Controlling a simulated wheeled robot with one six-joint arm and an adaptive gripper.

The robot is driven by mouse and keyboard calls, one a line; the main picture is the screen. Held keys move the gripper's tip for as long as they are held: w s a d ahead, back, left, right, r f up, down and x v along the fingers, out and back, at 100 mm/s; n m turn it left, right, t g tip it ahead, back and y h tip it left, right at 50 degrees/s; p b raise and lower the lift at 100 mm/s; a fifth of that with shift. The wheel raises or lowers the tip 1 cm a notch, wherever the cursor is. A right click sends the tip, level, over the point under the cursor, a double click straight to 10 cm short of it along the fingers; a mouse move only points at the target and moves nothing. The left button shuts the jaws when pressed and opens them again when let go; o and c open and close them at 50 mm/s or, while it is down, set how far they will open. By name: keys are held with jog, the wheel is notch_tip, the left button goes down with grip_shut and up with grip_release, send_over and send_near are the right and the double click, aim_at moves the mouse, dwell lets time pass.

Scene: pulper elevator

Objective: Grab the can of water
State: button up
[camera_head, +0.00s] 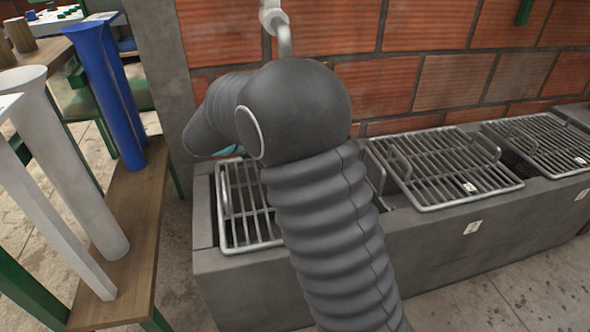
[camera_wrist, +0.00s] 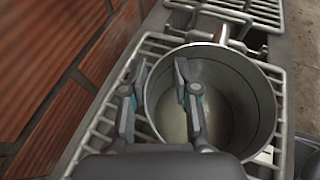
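The can of water (camera_wrist: 238,86) is a round grey metal can, open at the top, with pale liquid at its bottom. It stands on a metal grate in the wrist view. My gripper (camera_wrist: 160,80) is open at the can's left rim. Its right finger shows over the can's opening and its left finger shows outside the wall, with the rim between them. I see a gap between the fingers and cannot tell whether either touches the can. In the head view my arm hides the can and most of my gripper.
The grate (camera_head: 248,205) lies on a grey concrete trough (camera_head: 235,275) along a brick wall (camera_head: 440,60). Further grates (camera_head: 445,165) lie to the right. A wooden bench (camera_head: 130,240) with blue and white posts stands at the left.

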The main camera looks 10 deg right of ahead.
grip_shut()
